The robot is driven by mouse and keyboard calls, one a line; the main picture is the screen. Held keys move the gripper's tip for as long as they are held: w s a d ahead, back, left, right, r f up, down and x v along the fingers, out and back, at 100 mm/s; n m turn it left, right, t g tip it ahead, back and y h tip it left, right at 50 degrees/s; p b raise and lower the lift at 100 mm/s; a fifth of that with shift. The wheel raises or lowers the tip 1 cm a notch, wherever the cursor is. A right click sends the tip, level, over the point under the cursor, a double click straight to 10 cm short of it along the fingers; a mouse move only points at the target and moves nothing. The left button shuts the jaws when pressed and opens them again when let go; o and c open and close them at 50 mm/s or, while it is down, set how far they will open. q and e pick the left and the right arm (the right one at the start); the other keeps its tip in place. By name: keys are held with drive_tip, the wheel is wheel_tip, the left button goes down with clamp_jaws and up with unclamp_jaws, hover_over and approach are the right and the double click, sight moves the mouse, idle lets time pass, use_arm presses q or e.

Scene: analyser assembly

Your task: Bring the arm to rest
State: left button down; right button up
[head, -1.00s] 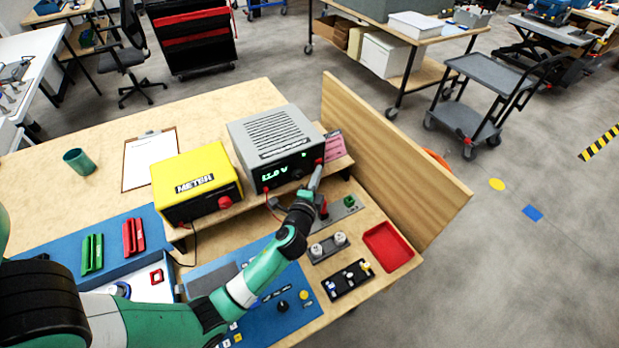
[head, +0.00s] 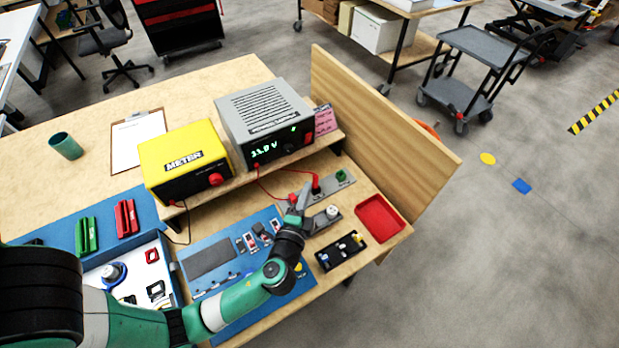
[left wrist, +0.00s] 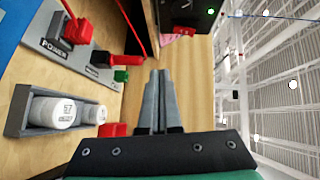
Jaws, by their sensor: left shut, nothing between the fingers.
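My left gripper (head: 301,195) is in the head view, in front of the grey power supply (head: 268,120) and above the bench. It also shows in the left wrist view (left wrist: 154,100), where its two grey fingers are together with nothing between them. The power supply's display is lit green. A red lead runs from it to a red plug (head: 315,186) in a grey plate with a green terminal (head: 341,176). A holder with white cylinders (left wrist: 54,112) sits beside the gripper and is partly hidden behind it in the head view. My right gripper is not in view.
A yellow meter (head: 183,160) stands left of the power supply on the raised shelf (head: 222,187). A red tray (head: 380,217) and a black tray of small parts (head: 341,251) lie to the right. A wooden side panel (head: 385,130) borders the bench. Blue mats lie below the arm.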

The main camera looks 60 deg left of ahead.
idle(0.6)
use_arm(q)
drive_tip(key=w+d+r+n+t, duration=0.2)
drive_tip(key=w+r+n, duration=0.15)
drive_tip(key=r, duration=0.75)
drive_tip(key=w+d+r+n+t, duration=0.2)
drive_tip(key=w+r, duration=0.2)
drive_tip(key=r, duration=0.8)
drive_tip(key=w+d+r+n+t, duration=0.2)
drive_tip(key=w+r, duration=0.2)
drive_tip(key=r, duration=0.7)
drive_tip(key=s+d+r+m+t+h, duration=0.1)
drive_tip(key=s+d+r+t+h, duration=0.3)
drive_tip(key=r, duration=0.3)
drive_tip(key=s+d+r+t+h+p, duration=0.1)
drive_tip(key=s+d+r+t+h, duration=0.2)
drive_tip(key=d+r+h, duration=0.3)
drive_tip(key=s+d+r+m+t+h, duration=0.1)
drive_tip(key=s+d+r+t+h, duration=0.2)
drive_tip(key=r+h, duration=0.35)
wheel_tip(320, 180, up, 40)
drive_tip(key=y+p, duration=0.2)
drive_tip(key=p, duration=3.6)
drive_tip(key=shift+w+f+n, duration=0.15)
drive_tip(key=shift+w+n, duration=0.15)
drive_tip(key=shift+n, duration=0.15)
